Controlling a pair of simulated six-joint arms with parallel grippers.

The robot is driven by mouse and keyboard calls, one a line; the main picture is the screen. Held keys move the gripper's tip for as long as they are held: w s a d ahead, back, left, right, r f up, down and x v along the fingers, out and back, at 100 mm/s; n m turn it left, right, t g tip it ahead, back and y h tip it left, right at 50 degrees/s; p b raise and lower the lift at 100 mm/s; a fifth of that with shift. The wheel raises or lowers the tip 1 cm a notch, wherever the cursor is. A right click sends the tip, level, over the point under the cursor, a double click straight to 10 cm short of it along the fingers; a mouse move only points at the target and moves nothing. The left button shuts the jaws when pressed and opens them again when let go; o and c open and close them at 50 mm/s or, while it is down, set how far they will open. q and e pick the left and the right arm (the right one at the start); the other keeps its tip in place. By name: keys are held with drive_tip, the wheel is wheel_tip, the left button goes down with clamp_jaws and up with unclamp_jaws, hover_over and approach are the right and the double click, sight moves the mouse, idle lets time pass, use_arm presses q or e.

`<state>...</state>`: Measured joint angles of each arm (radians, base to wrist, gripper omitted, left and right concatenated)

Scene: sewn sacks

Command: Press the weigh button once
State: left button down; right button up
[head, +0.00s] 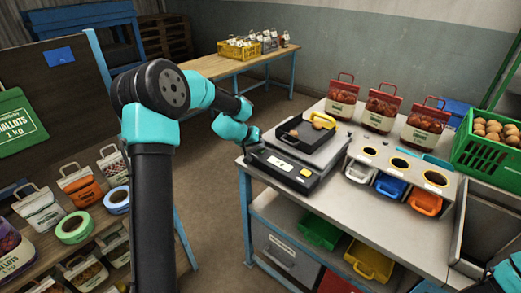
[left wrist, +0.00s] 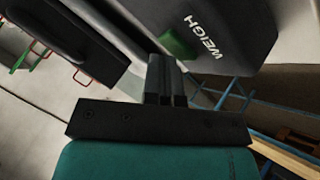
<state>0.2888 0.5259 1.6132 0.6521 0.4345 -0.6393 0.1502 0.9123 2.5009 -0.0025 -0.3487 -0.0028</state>
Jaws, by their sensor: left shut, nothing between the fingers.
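The scale (head: 318,150) stands on the grey bench with a dark control panel (head: 284,171) along its front. In the left wrist view, a green button (left wrist: 180,45) sits on a dark surface beside the white word WEIGH (left wrist: 203,37). My left gripper (left wrist: 167,62) is shut and empty, its fingertips close to the green button and covering part of it. I cannot tell whether they touch. In the head view, my left gripper (head: 257,134) is at the panel's left end.
Red sacks (head: 381,107) and a green crate (head: 489,139) stand behind. A shelf of sacks is at left.

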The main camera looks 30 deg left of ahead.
use_arm(q)
drive_tip(key=shift+r, duration=0.9)
drive_tip(key=shift+r, duration=2.5)
